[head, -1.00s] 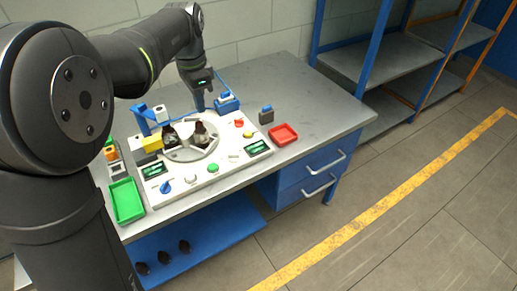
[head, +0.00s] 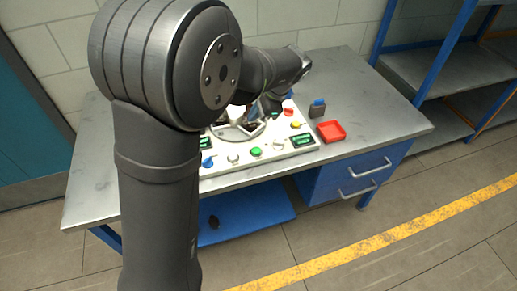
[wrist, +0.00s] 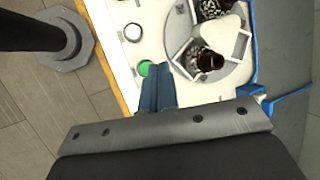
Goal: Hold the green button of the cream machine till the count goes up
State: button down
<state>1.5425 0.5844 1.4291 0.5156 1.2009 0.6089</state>
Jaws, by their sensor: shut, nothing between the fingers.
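The cream machine (head: 222,168) stands on the grey bench, its left part hidden behind my arm in the head view. Its green button (head: 256,151) is in the front row of controls. In the wrist view the green button (wrist: 144,68) shows just beyond the blue fingertips of my gripper (wrist: 156,84). The fingers are together and empty; whether they touch the button I cannot tell. Amber bottles (wrist: 209,61) sit in the round turntable (wrist: 232,80). A lit display (head: 303,140) is on the panel's right; its digits are too small to read.
A blue knob (head: 207,161), a pale button (head: 233,158), a white knob (head: 278,144), a yellow knob (head: 295,125) and a red button (head: 288,111) surround the green one. A red tray (head: 331,131) lies right of the machine. The bench's right end is clear.

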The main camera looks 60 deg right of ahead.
aim_at(258, 150)
jog(key=f+t, duration=0.1)
jog(key=s+f+m+t+h, duration=0.1)
jog(key=f, duration=0.1)
jog(key=shift+d, duration=0.2)
jog(key=shift+f, duration=0.1)
jog(key=shift+f, duration=4.3)
jog(key=shift+f, duration=0.45)
jog(key=shift+f, duration=0.45)
dwell(0.4)
dwell(1.4)
jog(key=shift+r, duration=0.9)
